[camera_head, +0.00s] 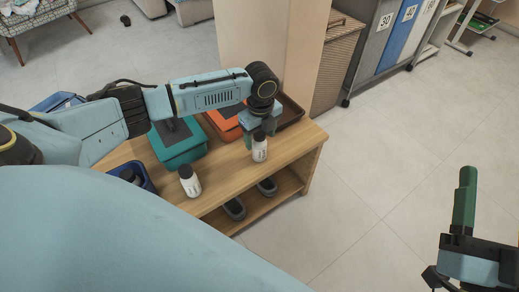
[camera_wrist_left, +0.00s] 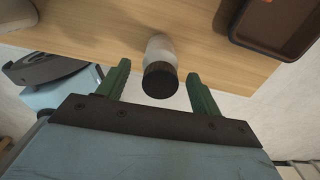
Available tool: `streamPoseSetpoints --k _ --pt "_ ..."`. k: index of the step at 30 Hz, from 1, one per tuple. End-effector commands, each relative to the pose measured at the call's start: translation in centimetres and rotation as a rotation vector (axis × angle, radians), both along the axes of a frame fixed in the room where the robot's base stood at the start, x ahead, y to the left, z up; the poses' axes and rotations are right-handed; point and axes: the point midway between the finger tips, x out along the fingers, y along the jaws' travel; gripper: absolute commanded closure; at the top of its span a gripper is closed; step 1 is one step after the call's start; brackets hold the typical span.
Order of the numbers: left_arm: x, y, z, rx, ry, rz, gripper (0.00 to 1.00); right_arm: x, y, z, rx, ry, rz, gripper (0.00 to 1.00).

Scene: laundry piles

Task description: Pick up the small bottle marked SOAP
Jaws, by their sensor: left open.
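Two small white bottles with dark caps stand upright on the wooden bench. One bottle (camera_head: 260,153) is near the bench's right end, and the other bottle (camera_head: 189,186) is nearer the front left. Their labels are too small to read, so I cannot tell which is marked SOAP. My left gripper (camera_head: 259,128) is open at the top of the right-hand bottle. In the left wrist view, this bottle (camera_wrist_left: 161,50) has its dark cap between the green fingers of my left gripper (camera_wrist_left: 158,70), with gaps on both sides. My right gripper (camera_head: 466,200) is at the far right, away from the bench, seen edge-on.
The wooden bench (camera_head: 290,150) carries a teal box (camera_head: 178,155), an orange tray (camera_head: 222,125), a brown tray (camera_head: 291,108) and a blue bin (camera_head: 150,185). Dark shoes (camera_head: 235,209) lie on its lower shelf. The floor to the right is clear.

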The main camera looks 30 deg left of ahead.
Motion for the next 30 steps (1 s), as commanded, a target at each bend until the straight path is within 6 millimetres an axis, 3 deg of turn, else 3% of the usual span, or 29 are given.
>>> streamPoseSetpoints --k 7,18,30 --pt "-0.1 0.0 -2.2 0.000 0.000 0.001 0.35 -1.2 -0.2 1.6 0.057 -0.186 0.002 0.34" --pt "-0.1 0.0 -2.5 0.001 -0.001 0.000 0.35 -1.6 -0.3 2.2 0.071 -0.233 0.002 0.34" --pt "0.0 0.0 -2.5 0.000 -0.001 0.001 0.84 -1.6 -0.3 2.2 0.070 -0.232 0.002 0.34"
